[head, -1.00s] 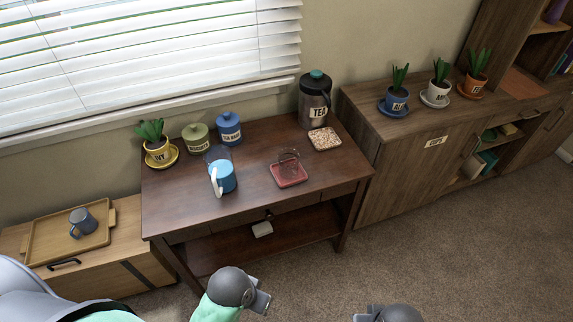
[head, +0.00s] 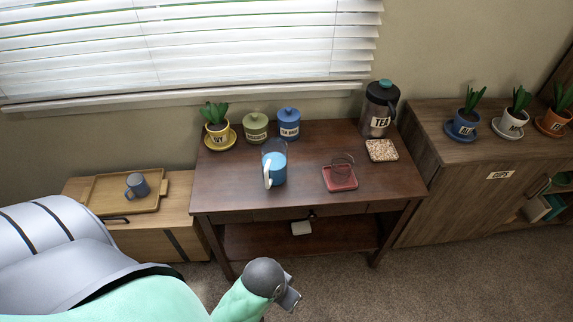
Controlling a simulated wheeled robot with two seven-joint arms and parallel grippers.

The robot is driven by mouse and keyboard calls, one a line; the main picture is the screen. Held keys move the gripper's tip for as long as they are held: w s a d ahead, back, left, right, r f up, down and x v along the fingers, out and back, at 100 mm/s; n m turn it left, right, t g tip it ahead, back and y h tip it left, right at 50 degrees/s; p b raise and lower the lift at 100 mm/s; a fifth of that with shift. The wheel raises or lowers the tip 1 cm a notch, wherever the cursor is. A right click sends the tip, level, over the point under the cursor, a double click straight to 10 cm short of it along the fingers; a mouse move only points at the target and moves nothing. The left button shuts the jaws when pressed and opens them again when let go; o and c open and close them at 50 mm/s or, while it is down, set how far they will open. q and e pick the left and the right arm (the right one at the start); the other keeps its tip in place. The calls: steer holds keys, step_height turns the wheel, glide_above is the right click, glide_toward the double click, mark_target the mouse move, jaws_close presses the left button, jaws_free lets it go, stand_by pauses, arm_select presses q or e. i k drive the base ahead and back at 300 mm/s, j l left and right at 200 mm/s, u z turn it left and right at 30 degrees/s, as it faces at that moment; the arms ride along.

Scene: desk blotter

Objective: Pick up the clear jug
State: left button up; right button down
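The clear jug (head: 274,167) stands upright on the dark wooden table. Its upper part is see-through, the lower part looks filled with blue, and a white handle faces the front left. My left gripper (head: 291,298) is low in front of the table, well apart from the jug. Its fingers are small and turned away, so I cannot tell whether it is open or shut. My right gripper is not in view.
The front left tabletop is clear.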

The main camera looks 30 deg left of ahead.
mark_target(273, 152)
steer(key=l+u, duration=0.15)
steer(key=u, duration=0.25)
steer(key=i+l+u, duration=0.1)
steer(key=l+u, duration=0.25)
steer(key=j, duration=0.15)
